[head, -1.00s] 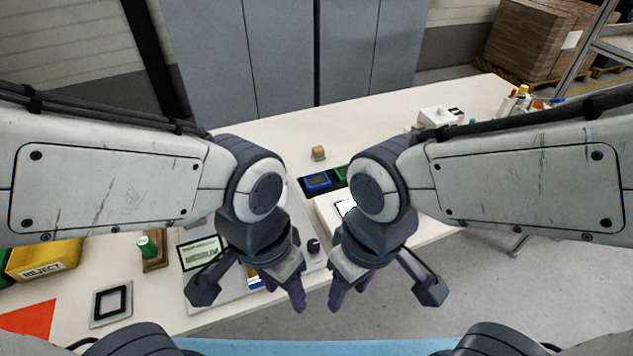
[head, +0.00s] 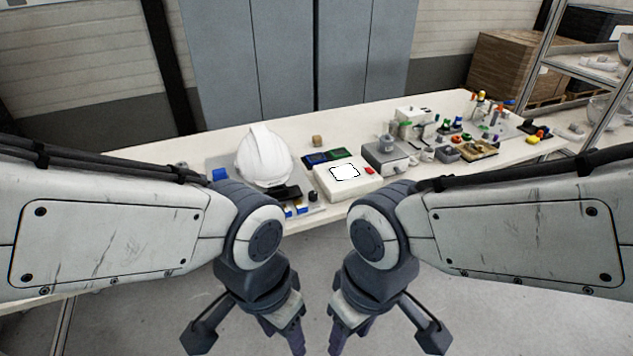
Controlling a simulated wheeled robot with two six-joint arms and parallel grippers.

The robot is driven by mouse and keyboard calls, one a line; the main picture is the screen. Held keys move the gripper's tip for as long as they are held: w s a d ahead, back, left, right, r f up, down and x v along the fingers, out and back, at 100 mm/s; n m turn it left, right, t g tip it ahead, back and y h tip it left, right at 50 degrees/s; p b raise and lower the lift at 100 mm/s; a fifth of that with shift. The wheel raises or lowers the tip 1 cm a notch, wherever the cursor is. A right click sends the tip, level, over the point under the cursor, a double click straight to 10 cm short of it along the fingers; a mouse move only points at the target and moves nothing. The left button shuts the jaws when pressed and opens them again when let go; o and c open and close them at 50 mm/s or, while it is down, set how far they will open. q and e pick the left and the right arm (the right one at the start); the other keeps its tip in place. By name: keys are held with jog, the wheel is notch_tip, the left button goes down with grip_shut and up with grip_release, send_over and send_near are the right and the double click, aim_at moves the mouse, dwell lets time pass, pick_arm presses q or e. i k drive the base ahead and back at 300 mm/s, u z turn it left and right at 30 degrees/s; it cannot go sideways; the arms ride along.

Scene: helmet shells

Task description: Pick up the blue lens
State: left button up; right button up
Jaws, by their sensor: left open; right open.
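A small dark tray with a blue-edged square (head: 315,158) lies on the workbench beside a green-edged one (head: 341,153). I cannot tell whether the blue square is the blue lens, and no other clear lens shows. My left gripper (head: 285,338) is open and empty, hanging in front of the bench. My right gripper (head: 348,338) is open and empty beside it, pointing down over the floor. Both are well short of the blue square and apart from everything on the bench.
On the bench (head: 210,144) a white helmet (head: 263,158) stands left of a white box with a red button (head: 345,178). A grey device (head: 390,155) and several small parts crowd the right side. A shelf rack (head: 590,70) stands at the far right. Grey floor lies in front.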

aim_at(316, 158)
jog(key=z, duration=0.65)
jog(key=i, duration=1.45)
jog(key=u, duration=0.8)
